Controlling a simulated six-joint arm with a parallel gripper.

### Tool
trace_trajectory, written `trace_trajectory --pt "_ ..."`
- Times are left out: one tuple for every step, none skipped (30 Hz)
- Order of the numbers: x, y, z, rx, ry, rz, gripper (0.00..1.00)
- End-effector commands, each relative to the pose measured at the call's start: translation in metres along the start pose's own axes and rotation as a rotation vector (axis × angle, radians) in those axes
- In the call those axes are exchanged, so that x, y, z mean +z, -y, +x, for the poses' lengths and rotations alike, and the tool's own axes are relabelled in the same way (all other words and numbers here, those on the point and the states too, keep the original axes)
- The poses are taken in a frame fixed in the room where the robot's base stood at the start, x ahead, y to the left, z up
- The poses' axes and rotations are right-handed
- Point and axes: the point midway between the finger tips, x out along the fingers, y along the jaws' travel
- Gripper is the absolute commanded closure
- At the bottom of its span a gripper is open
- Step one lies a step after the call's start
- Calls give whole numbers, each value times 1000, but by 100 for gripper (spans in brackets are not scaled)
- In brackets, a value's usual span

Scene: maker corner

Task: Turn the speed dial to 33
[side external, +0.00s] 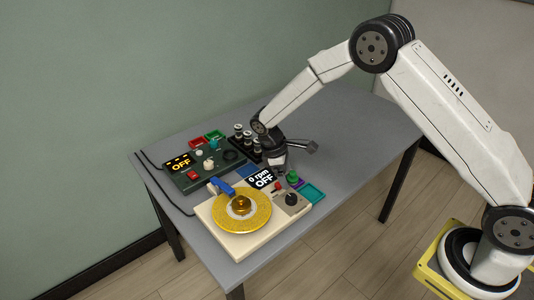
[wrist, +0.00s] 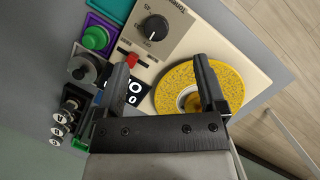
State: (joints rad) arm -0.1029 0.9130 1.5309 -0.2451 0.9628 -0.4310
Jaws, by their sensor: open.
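The speed dial is a black round knob (side external: 291,199) on a grey-brown panel at the right of the cream turntable unit (side external: 227,232). In the wrist view the dial (wrist: 155,27) shows near the top, with "OFF" and "45" printed around it; its white mark seems to face OFF. The unit's display (side external: 260,178) reads "0 rpm OFF". My gripper (wrist: 166,62) is open and empty, above the unit; the dial lies beyond its fingertips, apart from them.
A green knob-like piece (wrist: 95,38), a teal tray (side external: 313,193) and a dark control box (side external: 207,163) are close by. The table's right side is clear.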

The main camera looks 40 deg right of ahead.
Motion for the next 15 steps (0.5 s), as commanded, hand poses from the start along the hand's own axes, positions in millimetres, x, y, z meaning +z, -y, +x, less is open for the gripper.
trace_trajectory --pt "-6 -2 7 1 19 -22 10" --pt "-8 -3 9 1 29 -34 10" --pt "-11 -4 13 1 40 -47 10" --pt "-13 -4 14 1 47 -55 10" --pt "-14 -5 16 1 54 -62 10" --pt "-16 -6 18 2 61 -71 10" --pt "-17 -6 19 2 64 -76 10" --pt "-17 -6 20 2 68 -80 10" --pt "-18 -7 21 2 72 -83 10" --pt "-18 -7 21 2 74 -85 10" --pt "-18 -7 22 2 75 -86 10" --pt "-18 -7 22 2 75 -87 10" --pt "-18 -7 22 2 75 -87 10" --pt "-18 -7 22 2 75 -87 10" --pt "-18 -7 22 2 75 -86 10"
